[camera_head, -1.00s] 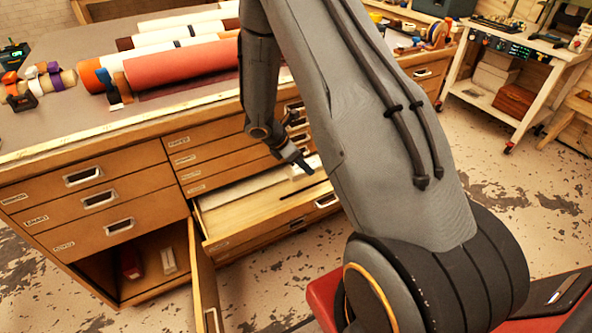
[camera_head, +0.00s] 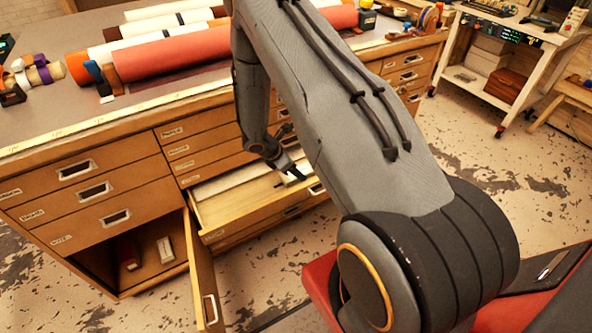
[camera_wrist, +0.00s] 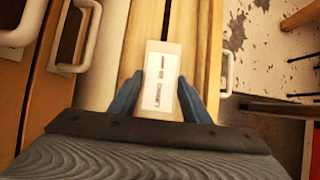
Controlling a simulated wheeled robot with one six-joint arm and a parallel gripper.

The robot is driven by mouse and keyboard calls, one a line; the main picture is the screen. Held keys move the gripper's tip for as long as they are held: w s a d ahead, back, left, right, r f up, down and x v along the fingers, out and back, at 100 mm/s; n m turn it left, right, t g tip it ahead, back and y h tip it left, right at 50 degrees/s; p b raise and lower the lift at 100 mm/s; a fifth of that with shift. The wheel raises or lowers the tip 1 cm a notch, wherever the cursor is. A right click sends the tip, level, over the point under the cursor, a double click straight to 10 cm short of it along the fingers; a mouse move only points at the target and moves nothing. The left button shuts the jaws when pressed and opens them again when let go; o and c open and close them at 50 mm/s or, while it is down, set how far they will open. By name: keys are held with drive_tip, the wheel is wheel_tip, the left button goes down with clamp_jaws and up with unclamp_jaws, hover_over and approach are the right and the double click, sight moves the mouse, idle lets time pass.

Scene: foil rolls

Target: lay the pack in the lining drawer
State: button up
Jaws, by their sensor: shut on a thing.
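My gripper (camera_wrist: 160,98) is shut on the pack (camera_wrist: 162,82), a small pale box with a white printed label, one dark finger on each side. In the head view my gripper (camera_head: 285,170) is over the open drawer (camera_head: 235,208), and a small pale end of the pack shows beside the fingers. In the wrist view the pack is above the drawer's wooden inside; I cannot tell whether it touches the bottom. A long pale item (camera_wrist: 104,55) lies in the drawer, left of the pack. The drawer's name cannot be read.
Closed drawers are above and to the left. Rolls, including a large red one (camera_head: 170,57), lie on the bench top.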

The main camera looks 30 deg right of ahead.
drive_tip(key=shift+f, duration=0.15)
drive_tip(key=o, duration=1.1)
drive_tip(key=shift+a+r, duration=0.15)
drive_tip(key=shift+r, duration=0.3)
drive_tip(key=b+v, duration=0.2)
drive_tip(key=v, duration=0.8)
drive_tip(key=s+a+r+m+y, duration=0.3)
drive_tip(key=s+a+r+m, duration=0.2)
drive_tip(key=s+r+m, duration=0.4)
drive_tip(key=s+a+r+m+y, duration=0.3)
drive_tip(key=s+a+r+m, duration=0.3)
drive_tip(key=s+r+m, duration=0.3)
drive_tip(key=s+r, duration=0.2)
drive_tip(key=s, duration=0.2)
drive_tip(key=shift+s+a+r+y, duration=0.15)
drive_tip(key=shift+s+a+y, duration=0.15)
